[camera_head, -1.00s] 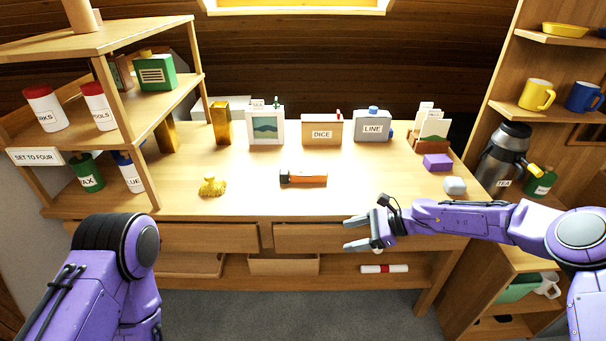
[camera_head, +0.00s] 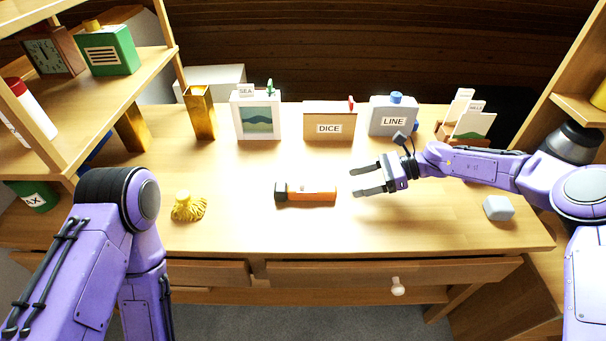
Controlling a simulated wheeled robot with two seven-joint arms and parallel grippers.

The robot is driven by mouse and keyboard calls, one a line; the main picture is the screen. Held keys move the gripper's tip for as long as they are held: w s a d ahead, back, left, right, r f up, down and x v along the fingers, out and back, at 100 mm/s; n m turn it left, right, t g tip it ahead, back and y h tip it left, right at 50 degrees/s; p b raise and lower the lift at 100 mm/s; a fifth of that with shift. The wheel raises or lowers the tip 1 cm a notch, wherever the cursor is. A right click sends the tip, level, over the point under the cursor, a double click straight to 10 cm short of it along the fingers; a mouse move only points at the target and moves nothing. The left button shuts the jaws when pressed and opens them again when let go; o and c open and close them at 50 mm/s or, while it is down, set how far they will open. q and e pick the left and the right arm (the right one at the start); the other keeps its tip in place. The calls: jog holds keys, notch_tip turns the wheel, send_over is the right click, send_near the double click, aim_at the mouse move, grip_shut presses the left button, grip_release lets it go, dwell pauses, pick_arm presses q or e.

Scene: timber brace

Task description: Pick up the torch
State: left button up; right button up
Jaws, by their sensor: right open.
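The torch (camera_head: 306,191) is orange with a black end and lies on its side on the wooden desk, its length running left to right. My right gripper (camera_head: 354,181) is open and empty, just right of the torch. Its two grey fingers point left toward the torch's orange end, with a small gap between them and it. My left arm (camera_head: 118,210) shows at the left, but its gripper is not in view.
A yellow tasselled object (camera_head: 187,206) lies left of the torch. The DICE box (camera_head: 329,122), the LINE box (camera_head: 393,116) and a picture box (camera_head: 256,117) stand behind. A grey block (camera_head: 498,207) sits at the right. The desk (camera_head: 330,235) is clear in front.

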aim_at(326, 188)
jog(key=a, duration=0.3)
jog(key=s+a+f, duration=0.1)
jog(key=shift+a+p, duration=0.35)
jog(key=p+x, duration=0.1)
jog(key=x, duration=0.4)
jog(key=shift+w+p, duration=0.1)
jog(key=shift+p, duration=0.2)
jog(key=shift+a+f, duration=0.1)
jog(key=shift+a, duration=0.2)
jog(key=shift+d, duration=0.1)
jog(key=c, duration=1.2)
jog(key=shift+r, duration=0.4)
jog(key=shift+c, duration=0.3)
notch_tip(326, 188, up, 3)
jog(key=shift+f, duration=0.1)
jog(key=s+a+r+b, duration=0.1)
jog(key=s+r, duration=0.8)
jog(key=s, duration=0.5)
jog(key=shift+r, duration=0.2)
jog(key=shift+a, duration=0.15)
